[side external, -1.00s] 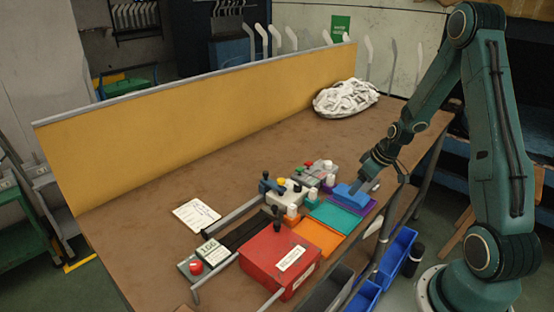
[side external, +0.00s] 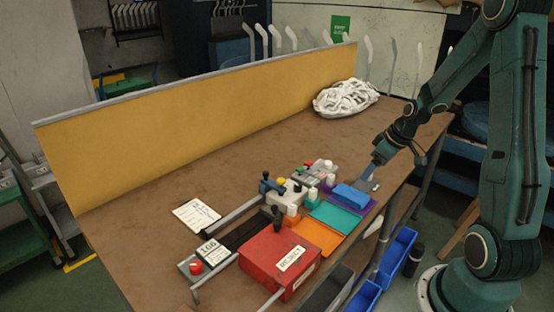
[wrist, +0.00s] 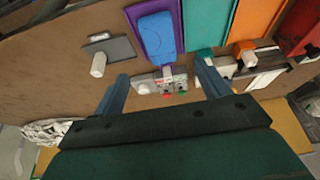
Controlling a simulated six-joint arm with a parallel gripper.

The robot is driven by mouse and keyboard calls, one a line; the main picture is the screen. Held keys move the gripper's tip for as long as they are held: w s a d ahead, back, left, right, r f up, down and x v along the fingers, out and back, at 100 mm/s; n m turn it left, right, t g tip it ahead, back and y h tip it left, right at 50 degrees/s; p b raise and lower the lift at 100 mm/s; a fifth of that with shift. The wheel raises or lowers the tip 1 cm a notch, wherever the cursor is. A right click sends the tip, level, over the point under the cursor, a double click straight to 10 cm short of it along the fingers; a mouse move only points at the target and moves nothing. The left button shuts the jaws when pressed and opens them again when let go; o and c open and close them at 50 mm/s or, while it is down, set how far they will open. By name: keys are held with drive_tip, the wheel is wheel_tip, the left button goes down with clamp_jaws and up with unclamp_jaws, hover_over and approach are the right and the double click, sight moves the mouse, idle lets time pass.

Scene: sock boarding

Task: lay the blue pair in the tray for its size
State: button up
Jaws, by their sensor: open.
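The blue pair (side external: 350,194) lies as a folded bundle on the purple tray (side external: 371,209), beside the teal tray (side external: 336,217). In the wrist view the blue pair (wrist: 157,36) lies lengthwise within the purple tray (wrist: 132,13), with purple showing on both sides. An orange tray (side external: 318,237) lies beyond the teal one. My gripper (side external: 374,166) is above and behind the pair, apart from it. In the wrist view my gripper's fingers (wrist: 162,80) are spread wide with nothing between them.
A grey plate with a white peg (wrist: 99,62) is beside the purple tray. Small bottles and a control box (side external: 288,200) stand close by. A red box (side external: 279,262) is at the front. A white heap (side external: 346,98) lies far back; the table's middle is bare.

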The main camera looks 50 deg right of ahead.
idle(0.3)
drive_tip(key=s+a+r, duration=0.2)
drive_tip(key=a+r, duration=1)
drive_tip(key=a, duration=0.2)
drive_tip(key=s+a+r+t, duration=0.1)
drive_tip(key=s+a+r, duration=0.5)
drive_tip(key=s+a, duration=0.5)
drive_tip(key=shift+s+r, duration=0.25)
drive_tip(key=shift+s, duration=0.15)
drive_tip(key=shift+c, duration=0.5)
